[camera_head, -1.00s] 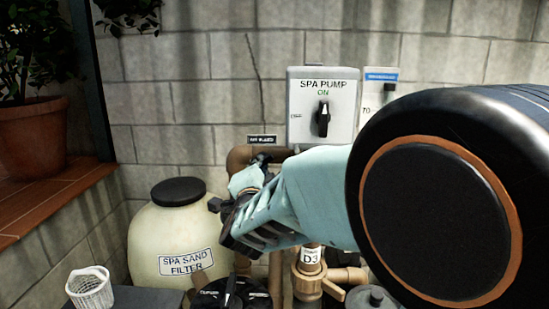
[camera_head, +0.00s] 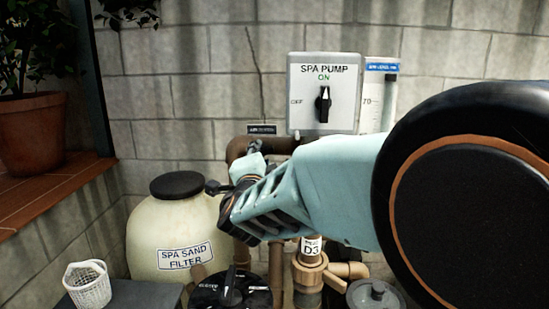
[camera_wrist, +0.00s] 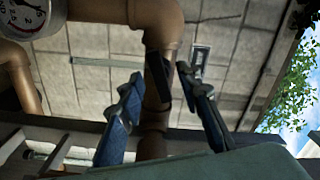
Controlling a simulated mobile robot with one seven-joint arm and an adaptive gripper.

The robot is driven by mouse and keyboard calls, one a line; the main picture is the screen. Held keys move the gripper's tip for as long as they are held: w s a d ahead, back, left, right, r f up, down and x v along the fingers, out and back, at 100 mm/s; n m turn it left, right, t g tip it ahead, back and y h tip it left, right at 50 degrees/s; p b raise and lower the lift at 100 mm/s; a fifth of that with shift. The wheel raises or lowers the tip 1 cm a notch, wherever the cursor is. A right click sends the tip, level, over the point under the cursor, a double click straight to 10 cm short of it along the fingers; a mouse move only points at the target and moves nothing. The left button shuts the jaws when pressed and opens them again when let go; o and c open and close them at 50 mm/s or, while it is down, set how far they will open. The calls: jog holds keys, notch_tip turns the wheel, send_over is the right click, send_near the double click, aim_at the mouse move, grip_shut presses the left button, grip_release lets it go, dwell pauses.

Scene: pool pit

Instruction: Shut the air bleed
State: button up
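A small dark label (camera_head: 262,129), too small to read surely, is on the wall above a brown pipe bend (camera_head: 240,148). My gripper (camera_head: 233,168) is in front of this pipe and hides part of it. In the wrist view my gripper (camera_wrist: 159,76) is open, with its two dark fingers apart on either side of the brown pipe (camera_wrist: 156,20). A dark, narrow lever-like piece (camera_wrist: 158,78) shows on the pipe between the fingertips; it is likely the air bleed handle. I cannot tell whether the fingers touch it.
The spa pump switch box (camera_head: 323,95) is on the wall to the right, its knob by ON. The spa sand filter (camera_head: 172,235), a white basket (camera_head: 88,284) and a black-topped valve (camera_head: 230,291) stand below. A potted plant (camera_head: 30,130) is at left. A gauge (camera_wrist: 25,15) shows in the wrist view.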

jog(key=s, duration=0.7)
jog(key=shift+r+b, duration=0.15)
jog(key=shift+b, duration=0.3)
jog(key=shift+a, duration=0.1)
jog(key=w+n+p, duration=0.3)
jog(key=w+p, duration=0.3)
jog(key=w, duration=0.1)
